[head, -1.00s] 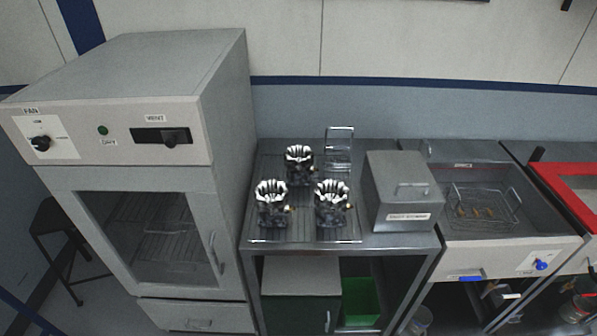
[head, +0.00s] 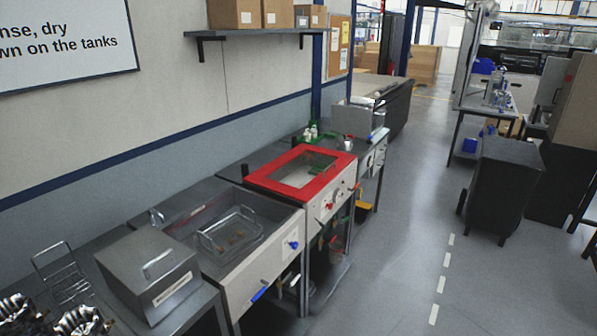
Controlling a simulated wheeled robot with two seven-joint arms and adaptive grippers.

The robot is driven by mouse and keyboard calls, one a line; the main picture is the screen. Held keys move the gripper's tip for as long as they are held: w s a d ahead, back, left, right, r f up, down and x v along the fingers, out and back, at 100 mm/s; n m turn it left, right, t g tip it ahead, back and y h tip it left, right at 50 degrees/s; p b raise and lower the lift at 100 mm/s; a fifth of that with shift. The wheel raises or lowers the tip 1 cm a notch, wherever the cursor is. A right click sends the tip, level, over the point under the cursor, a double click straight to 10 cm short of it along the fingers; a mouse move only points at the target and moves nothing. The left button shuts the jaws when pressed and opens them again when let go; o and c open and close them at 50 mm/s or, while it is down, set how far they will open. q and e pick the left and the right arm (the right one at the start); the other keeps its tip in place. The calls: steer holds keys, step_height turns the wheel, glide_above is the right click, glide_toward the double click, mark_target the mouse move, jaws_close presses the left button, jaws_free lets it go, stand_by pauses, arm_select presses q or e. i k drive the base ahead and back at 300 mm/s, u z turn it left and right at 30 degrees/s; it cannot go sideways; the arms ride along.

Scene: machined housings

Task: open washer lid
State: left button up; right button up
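The washer (head: 327,208) stands in the middle of the head view, in the row of tanks along the wall. Its lid (head: 331,178) has a red frame around a clear window and lies flat and shut on top. Through the window a pale interior shows dimly. The front panel carries knobs, one of them red. Neither of my grippers shows in the head view.
Left of the washer is an open tank (head: 274,262) with a wire basket (head: 230,238). Further left are a lidded grey box (head: 149,270) and metal housings (head: 80,322). A dark cart (head: 503,180) stands right. The floor (head: 400,230) between is clear.

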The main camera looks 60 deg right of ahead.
mark_target(257, 177)
steer(key=z, duration=2.25)
steer(key=i, duration=0.85)
steer(key=z, duration=0.6)
steer(key=i, duration=1.6)
steer(key=u, duration=0.75)
steer(key=i, duration=0.95)
steer(key=u, duration=0.95)
